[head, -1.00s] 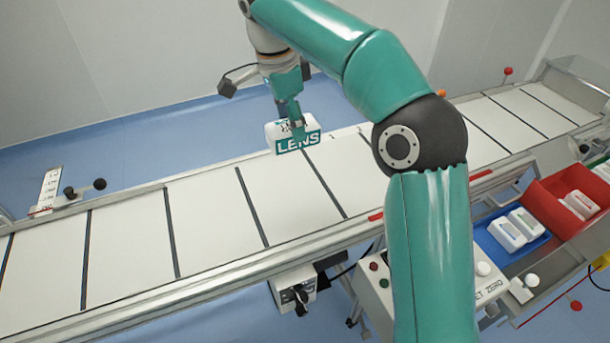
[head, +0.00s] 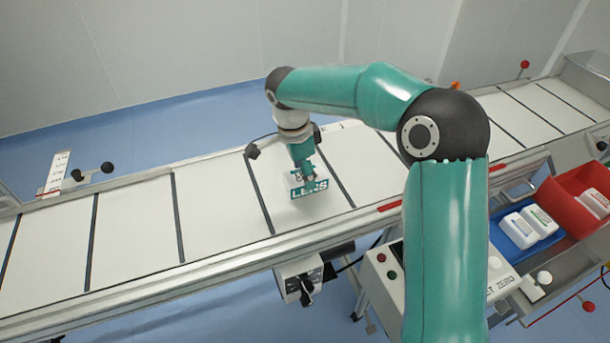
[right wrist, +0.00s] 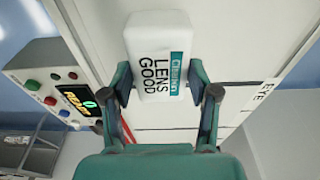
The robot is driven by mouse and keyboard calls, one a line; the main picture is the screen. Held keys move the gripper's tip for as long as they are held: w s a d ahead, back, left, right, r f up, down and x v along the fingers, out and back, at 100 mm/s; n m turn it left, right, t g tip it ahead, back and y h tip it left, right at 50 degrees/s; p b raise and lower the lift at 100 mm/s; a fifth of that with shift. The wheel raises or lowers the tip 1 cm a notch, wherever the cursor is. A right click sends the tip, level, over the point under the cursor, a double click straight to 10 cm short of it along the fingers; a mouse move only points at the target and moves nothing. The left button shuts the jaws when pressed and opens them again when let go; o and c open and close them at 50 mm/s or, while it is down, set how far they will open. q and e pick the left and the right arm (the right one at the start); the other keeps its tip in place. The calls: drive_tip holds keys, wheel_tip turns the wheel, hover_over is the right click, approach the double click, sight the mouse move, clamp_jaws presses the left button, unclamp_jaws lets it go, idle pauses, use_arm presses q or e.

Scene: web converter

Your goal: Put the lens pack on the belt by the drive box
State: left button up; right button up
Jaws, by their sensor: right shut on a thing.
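In the right wrist view the pack (right wrist: 150,50) reads LENS GOOD and sits between the two fingers of the gripper (right wrist: 161,88). A white box with a black knob (head: 297,282) hangs under the belt's near edge, just below the pack in the picture; it may be the drive box. My left gripper is not in view.
A control panel (head: 384,273) with buttons stands at the near side, also in the right wrist view (right wrist: 62,85). A blue tray (head: 519,233) with white packs and a red bin (head: 562,203) are at the right. The belt left of the pack is clear.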

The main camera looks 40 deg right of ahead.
sight(297, 177)
drive_tip(key=shift+f, duration=0.9)
drive_tip(key=o, duration=1.3)
drive_tip(key=shift+c, duration=0.2)
wheel_tip(297, 177, up, 12)
drive_tip(key=a, duration=0.1)
drive_tip(key=shift+w+a+p, duration=0.2)
drive_tip(key=shift+a+p, duration=0.1)
drive_tip(key=shift+a, duration=0.05)
